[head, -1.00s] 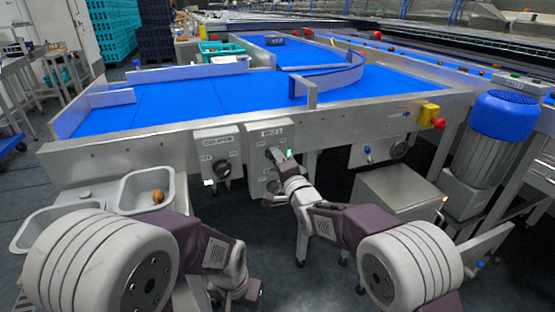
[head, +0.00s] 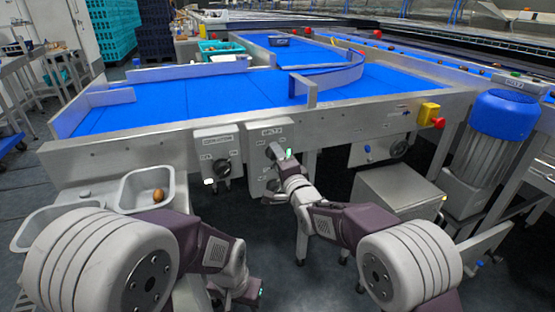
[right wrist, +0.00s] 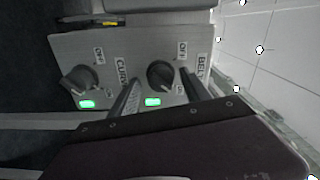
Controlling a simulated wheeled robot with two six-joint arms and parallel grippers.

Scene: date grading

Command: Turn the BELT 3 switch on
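The BELT switch is a dark round knob (right wrist: 161,75) on a grey switch box (right wrist: 70,45) in the right wrist view, with OFF and ON marks beside it. The number on its label is cut off. A lit green lamp (right wrist: 152,101) sits beside the knob. The box also shows in the head view (head: 257,170), partly behind my right gripper (head: 275,152). In the right wrist view my right gripper's fingers (right wrist: 160,95) are apart, one on each side of the knob; contact is unclear. My left gripper (head: 248,293) is low in the head view, its fingers unclear.
A second knob (right wrist: 80,78), labelled CURV with the rest hidden, has its own lit green lamp (right wrist: 87,104). Another switch box (head: 218,150) is left of mine. A blue belt (head: 210,95) lies above. A steel basin (head: 135,185) holds a date.

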